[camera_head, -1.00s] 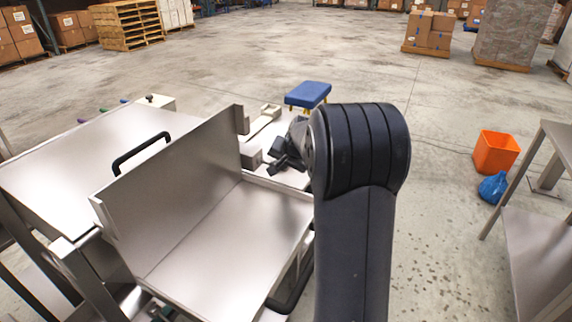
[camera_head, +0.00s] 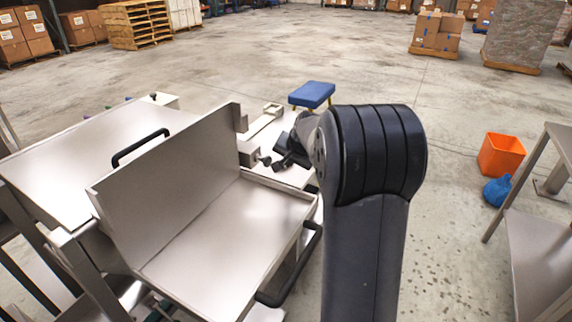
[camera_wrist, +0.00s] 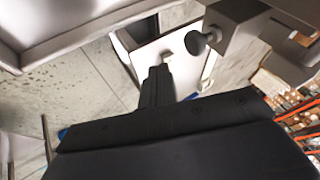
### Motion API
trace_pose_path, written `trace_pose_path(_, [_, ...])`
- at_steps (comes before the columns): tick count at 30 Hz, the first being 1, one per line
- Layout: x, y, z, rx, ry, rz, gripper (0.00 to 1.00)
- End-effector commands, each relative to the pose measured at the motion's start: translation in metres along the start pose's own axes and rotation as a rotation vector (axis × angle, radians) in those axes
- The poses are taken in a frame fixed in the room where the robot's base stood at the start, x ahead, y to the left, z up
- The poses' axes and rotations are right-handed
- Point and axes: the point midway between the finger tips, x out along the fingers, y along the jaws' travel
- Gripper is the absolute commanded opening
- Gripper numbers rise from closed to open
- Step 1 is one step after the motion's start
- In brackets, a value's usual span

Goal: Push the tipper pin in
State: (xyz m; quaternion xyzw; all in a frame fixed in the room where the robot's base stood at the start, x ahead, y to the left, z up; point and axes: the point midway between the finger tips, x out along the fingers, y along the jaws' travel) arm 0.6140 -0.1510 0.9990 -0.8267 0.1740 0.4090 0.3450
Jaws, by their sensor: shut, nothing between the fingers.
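The tipper is a bare metal tray (camera_head: 225,240) with a tall upright plate (camera_head: 165,190), at the lower left of the head view. Beyond the plate's far end is a grey block (camera_head: 248,152) with a small dark round knob, the tipper pin (camera_head: 265,160). In the wrist view the pin's round head (camera_wrist: 197,43) sticks out to the left of the block (camera_wrist: 240,25). My gripper (camera_wrist: 157,72) is shut and empty, below and left of the pin head, with a visible gap. In the head view my gripper (camera_head: 284,161) is just right of the pin, partly hidden by my arm.
A blue-topped stool (camera_head: 312,94) stands beyond the tipper. A black handle (camera_head: 290,270) runs along the tray's right side. An orange bin (camera_head: 500,154), a blue bag (camera_head: 497,190) and a metal table (camera_head: 535,240) are at the right. Open floor lies between.

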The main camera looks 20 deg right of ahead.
Motion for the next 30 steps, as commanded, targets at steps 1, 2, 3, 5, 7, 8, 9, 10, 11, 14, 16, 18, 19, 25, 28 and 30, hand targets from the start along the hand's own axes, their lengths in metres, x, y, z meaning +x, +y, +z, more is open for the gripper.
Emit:
trace_pose_path(1, [-0.008, 0.000, 0.001, -0.001, 0.000, 0.000, 0.00])
trace_pose_path(2, [-0.014, 0.000, 0.000, -0.001, 0.002, -0.001, 0.00])
trace_pose_path(3, [-0.020, 0.000, 0.000, -0.001, 0.001, 0.000, 0.00])
trace_pose_path(5, [-0.031, 0.000, 0.000, -0.001, 0.002, 0.000, 0.00])
trace_pose_path(7, [-0.043, 0.001, 0.000, -0.001, 0.001, 0.000, 0.00])
trace_pose_path(8, [-0.048, 0.001, 0.000, -0.001, 0.002, 0.000, 0.00])
trace_pose_path(9, [-0.055, 0.001, 0.000, -0.001, 0.001, 0.001, 0.00])
trace_pose_path(10, [-0.059, 0.001, 0.001, -0.001, 0.000, 0.001, 0.00])
trace_pose_path(11, [-0.063, 0.000, 0.000, -0.001, 0.001, 0.000, 0.00])
trace_pose_path(14, [-0.072, 0.001, 0.001, 0.000, -0.002, 0.001, 0.00])
trace_pose_path(16, [-0.076, 0.000, 0.001, 0.000, -0.001, 0.001, 0.00])
trace_pose_path(18, [-0.078, 0.000, 0.001, 0.000, -0.002, 0.001, 0.00])
trace_pose_path(19, [-0.079, 0.001, 0.001, 0.000, -0.002, 0.001, 0.00])
trace_pose_path(25, [-0.079, 0.001, 0.001, 0.000, -0.003, 0.002, 0.00])
trace_pose_path(28, [-0.078, 0.001, 0.001, 0.000, -0.003, 0.002, 0.00])
trace_pose_path(30, [-0.076, 0.001, 0.001, 0.000, -0.003, 0.002, 0.00])
